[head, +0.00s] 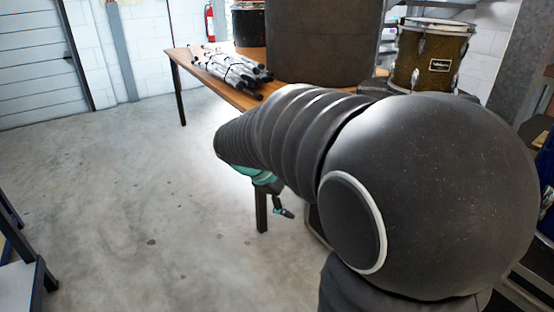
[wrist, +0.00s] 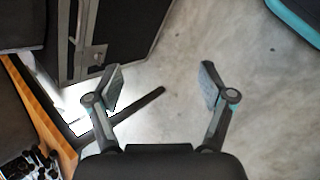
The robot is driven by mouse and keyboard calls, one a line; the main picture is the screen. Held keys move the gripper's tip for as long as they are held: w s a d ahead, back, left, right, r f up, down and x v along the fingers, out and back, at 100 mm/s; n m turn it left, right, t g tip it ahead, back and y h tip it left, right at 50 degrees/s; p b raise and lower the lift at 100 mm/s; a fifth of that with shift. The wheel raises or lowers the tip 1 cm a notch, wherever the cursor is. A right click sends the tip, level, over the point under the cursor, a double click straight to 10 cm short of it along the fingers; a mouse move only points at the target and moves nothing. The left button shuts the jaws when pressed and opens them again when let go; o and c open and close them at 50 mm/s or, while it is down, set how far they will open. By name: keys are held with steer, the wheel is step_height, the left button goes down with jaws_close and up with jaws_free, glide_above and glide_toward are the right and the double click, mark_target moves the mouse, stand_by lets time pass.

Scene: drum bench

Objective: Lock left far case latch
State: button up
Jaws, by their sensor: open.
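A black case (wrist: 135,28) with metal edging stands at the upper left of that view. A small silver fitting, which looks like a latch (wrist: 96,54), sits on its edge, left of my left finger and apart from it. I cannot tell whether it is locked. In the head view my gripper (head: 284,212) shows small beside the table leg, and my arm hides much of what lies behind.
A wooden table (head: 245,101) bears a bundle of stands (head: 225,68), and a large dark drum case (head: 325,45) is there. A gold drum (head: 428,58) stands at the right. A table leg (head: 261,210) is close to my gripper.

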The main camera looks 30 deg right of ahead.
steer(key=w+d+f+n+h+b, duration=0.1)
steer(key=w+d+f+n+h, duration=0.35)
steer(key=w+f, duration=0.3)
steer(key=w+d+f+n+t+h, duration=0.1)
steer(key=w+d+f+n+h, duration=0.35)
steer(key=w, duration=0.45)
steer(key=w+d+f+n+h+b, duration=0.1)
steer(key=w+d+f+n+h, duration=0.1)
steer(key=w+d+f+n, duration=0.45)
steer(key=w+d+f+m, duration=0.1)
steer(key=w+d+m, duration=0.1)
steer(key=d, duration=1)
steer(key=shift+w+d+m, duration=0.2)
steer(key=shift+w+m, duration=0.15)
steer(key=shift+w, duration=0.2)
steer(key=shift+p, duration=0.3)
steer(key=c, duration=1.2)
